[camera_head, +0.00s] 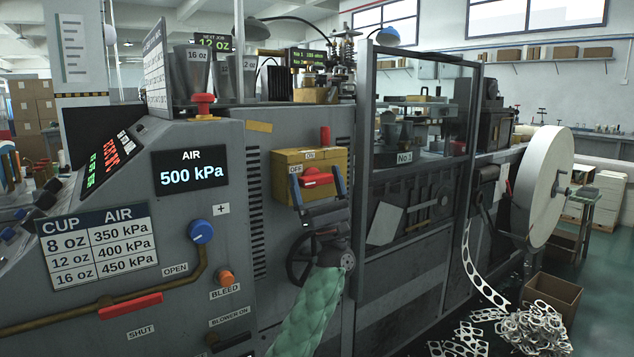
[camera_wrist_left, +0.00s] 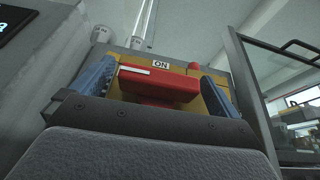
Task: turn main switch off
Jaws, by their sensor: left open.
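The main switch is a red handle (camera_head: 317,178) on a yellow box (camera_head: 277,160) on the machine's front. The box has an ON label at the top and an OFF label at the left. The handle lies roughly crosswise; in the left wrist view the red handle (camera_wrist_left: 165,84) has a white stripe on its left end. My left gripper (camera_head: 318,187) is open just below and in front of the handle. In the wrist view its blue fingers (camera_wrist_left: 155,85) stand on either side of the handle; contact is unclear. The OFF label is not visible there. My right gripper is not in view.
A black handwheel (camera_head: 300,262) sits below the box. A red mushroom button (camera_head: 203,103) stands on the cabinet to the left. A framed guard (camera_head: 362,130) rises close to the right of the box. A blue knob (camera_head: 201,231) and orange button (camera_head: 226,277) are lower left.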

